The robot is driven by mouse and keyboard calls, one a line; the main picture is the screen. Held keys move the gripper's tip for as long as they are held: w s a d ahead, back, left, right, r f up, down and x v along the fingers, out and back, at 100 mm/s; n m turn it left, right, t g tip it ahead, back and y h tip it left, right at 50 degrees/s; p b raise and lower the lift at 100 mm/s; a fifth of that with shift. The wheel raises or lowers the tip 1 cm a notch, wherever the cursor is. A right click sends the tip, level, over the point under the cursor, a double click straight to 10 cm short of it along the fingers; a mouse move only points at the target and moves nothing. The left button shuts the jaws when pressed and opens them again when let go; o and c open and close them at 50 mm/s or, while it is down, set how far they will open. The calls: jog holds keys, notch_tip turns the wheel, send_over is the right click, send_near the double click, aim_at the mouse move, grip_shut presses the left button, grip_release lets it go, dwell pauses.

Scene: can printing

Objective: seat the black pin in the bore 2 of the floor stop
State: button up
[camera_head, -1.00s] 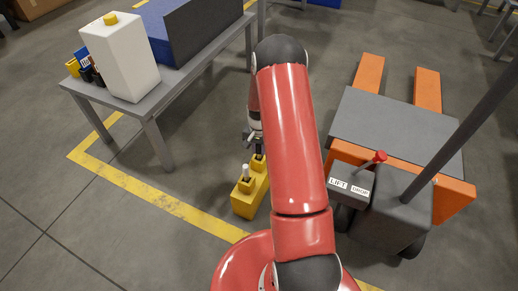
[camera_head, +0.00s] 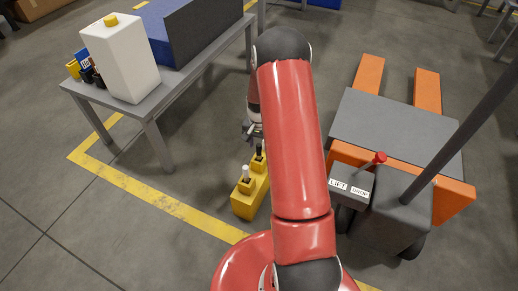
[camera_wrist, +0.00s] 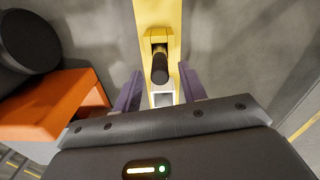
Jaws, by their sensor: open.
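The yellow floor stop (camera_head: 247,204) stands on the floor left of my arm and has two raised sockets. The black pin (camera_head: 259,149) stands upright in the far socket; how deep it sits I cannot tell. A white pin (camera_head: 246,172) stands in the near socket. In the wrist view the black pin (camera_wrist: 159,68) rises from its socket on the floor stop (camera_wrist: 157,14). My gripper (camera_wrist: 160,78) is open, its two purple fingers apart with the pin's line between them, not touching it. In the head view my gripper (camera_head: 250,130) is partly hidden by my arm, just above the pin.
An orange pallet truck (camera_head: 445,195) with a grey deck stands close on the right. A grey table (camera_head: 175,85) with a white canister (camera_head: 122,58) and blue bin stands back left. A yellow floor line (camera_head: 175,208) runs by the stop. Floor to the left is clear.

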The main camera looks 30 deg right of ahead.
notch_tip(320, 180, up, 8)
jog(key=shift+f, duration=0.25)
jog(key=s+a+r+n+t, duration=0.1)
jog(key=s+a+r, duration=0.2)
jog(key=r, duration=0.4)
jog(key=s+a+r+n+t, duration=0.1)
jog(key=s+a+r+n, duration=0.15)
jog(key=r, duration=0.45)
jog(key=s+a+r+n+t, duration=0.1)
jog(key=s+a+r, duration=0.3)
jog(key=r, duration=0.3)
jog(key=s+a+r+n+t, duration=0.1)
jog(key=s+a+r+n, duration=0.1)
jog(key=s, duration=0.6)
jog(key=s+a+r+n+t, duration=0.1)
jog(key=s+a+r, duration=0.3)
jog(key=s, duration=0.5)
jog(key=shift+s+r+n+t, duration=0.2)
jog(key=shift+n+t, duration=0.1)
jog(key=shift+n, duration=0.25)
jog(key=shift+a, duration=0.1)
